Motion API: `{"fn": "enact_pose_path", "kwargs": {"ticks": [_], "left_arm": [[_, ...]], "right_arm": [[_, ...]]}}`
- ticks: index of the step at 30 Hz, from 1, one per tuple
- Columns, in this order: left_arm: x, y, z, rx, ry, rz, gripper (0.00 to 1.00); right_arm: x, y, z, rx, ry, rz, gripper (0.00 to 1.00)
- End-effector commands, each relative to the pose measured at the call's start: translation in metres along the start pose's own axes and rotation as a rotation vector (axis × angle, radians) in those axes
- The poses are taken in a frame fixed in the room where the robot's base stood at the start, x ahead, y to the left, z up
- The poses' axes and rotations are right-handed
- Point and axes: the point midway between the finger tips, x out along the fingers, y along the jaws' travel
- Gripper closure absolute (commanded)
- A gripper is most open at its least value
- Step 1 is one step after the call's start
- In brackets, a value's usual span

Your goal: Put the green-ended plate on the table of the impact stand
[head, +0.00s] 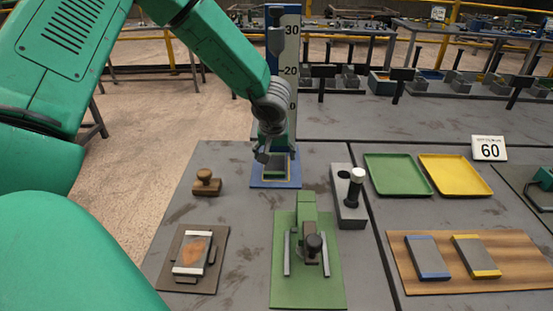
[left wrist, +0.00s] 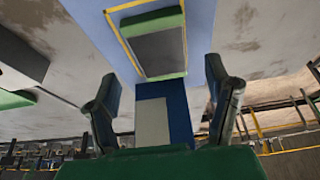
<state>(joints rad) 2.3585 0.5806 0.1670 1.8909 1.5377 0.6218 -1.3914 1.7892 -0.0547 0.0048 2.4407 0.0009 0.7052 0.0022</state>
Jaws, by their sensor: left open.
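The green-ended plate (left wrist: 160,50), grey with a green strip at each end, lies flat on the blue table of the impact stand, inside a yellow outline, in the left wrist view. In the head view the plate (head: 278,171) shows in part below my gripper. The impact stand (head: 291,75) is a blue upright with a white number scale and a blue base. My left gripper (head: 262,157) is open above the plate, its fingers apart and empty; its two fingers also show in the left wrist view (left wrist: 162,90). My right gripper is not in view.
A green fixture (head: 327,290), a grey block (head: 349,212) with a white-topped peg, and a wooden-handled block (head: 206,182) stand nearby. Green (head: 397,174) and yellow (head: 454,175) trays lie right. A wooden board (head: 445,283) holds blue-ended and yellow-ended plates.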

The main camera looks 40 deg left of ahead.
Motion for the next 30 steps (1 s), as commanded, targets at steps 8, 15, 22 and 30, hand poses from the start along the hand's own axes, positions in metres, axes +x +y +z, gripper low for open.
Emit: {"fn": "enact_pose_path", "kwargs": {"ticks": [8, 15, 22, 30], "left_arm": [[-0.060, 0.003, 0.000, 0.001, 0.003, 0.000, 0.28], [-0.074, 0.000, 0.000, 0.001, -0.001, 0.000, 0.28], [-0.074, 0.000, 0.000, 0.000, -0.001, -0.001, 0.28], [-0.075, 0.002, 0.001, 0.001, 0.001, -0.001, 0.28]], "right_arm": [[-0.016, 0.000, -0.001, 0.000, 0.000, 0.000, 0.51], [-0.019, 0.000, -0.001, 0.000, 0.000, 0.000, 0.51], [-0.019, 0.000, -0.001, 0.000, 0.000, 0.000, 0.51], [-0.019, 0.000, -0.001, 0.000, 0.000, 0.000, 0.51]]}}
